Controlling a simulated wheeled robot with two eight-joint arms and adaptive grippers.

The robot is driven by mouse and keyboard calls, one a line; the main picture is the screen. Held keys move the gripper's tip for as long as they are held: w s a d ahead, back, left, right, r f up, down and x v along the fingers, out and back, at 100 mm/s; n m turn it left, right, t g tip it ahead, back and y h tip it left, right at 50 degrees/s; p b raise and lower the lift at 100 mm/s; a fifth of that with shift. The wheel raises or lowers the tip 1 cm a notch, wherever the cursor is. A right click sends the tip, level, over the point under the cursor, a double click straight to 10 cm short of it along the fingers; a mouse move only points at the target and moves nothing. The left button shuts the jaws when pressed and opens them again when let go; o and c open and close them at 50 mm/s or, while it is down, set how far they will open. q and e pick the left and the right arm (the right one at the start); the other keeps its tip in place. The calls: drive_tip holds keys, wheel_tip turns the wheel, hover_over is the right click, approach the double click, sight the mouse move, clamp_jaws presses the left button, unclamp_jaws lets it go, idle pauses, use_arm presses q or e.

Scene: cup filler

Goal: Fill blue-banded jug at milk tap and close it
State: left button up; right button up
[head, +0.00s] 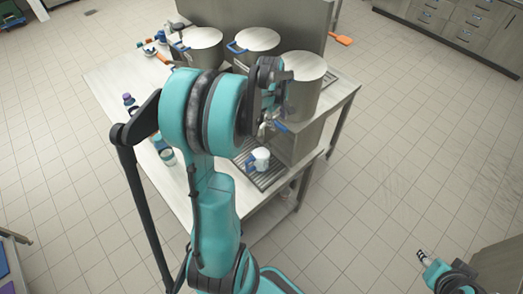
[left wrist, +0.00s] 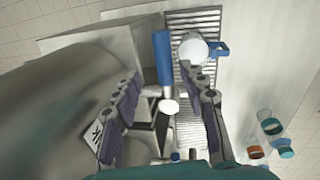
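A white jug with a blue handle (head: 261,158) stands on the drip grille (head: 270,177) below the front steel vessel. In the left wrist view the jug (left wrist: 193,52) stands upright on the slats; its band and fill level cannot be made out. A tap with a blue lever (left wrist: 162,58) and a pale round end (left wrist: 168,106) lies between the fingers of my left gripper (left wrist: 160,112). Those fingers are apart, with visible gaps to the tap. A partly hidden label (left wrist: 97,138) is on the vessel. My right gripper (head: 422,256) is far off at the lower right, too small to read.
Steel pots (head: 202,46) and (head: 257,42) stand behind the front vessel (head: 304,88) on the steel table (head: 110,75). Several banded cups (left wrist: 265,126) stand at the table's left side. An orange tool (head: 341,40) lies at the back. Floor around the table is clear.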

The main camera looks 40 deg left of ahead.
use_arm(q)
drive_tip(key=shift+s+r, duration=0.1)
drive_tip(key=shift+s, duration=0.05)
drive_tip(key=shift+r, duration=0.35)
wheel_tip(320, 180, up, 11)
drive_tip(key=s, duration=0.2)
drive_tip(key=shift+f, duration=0.1)
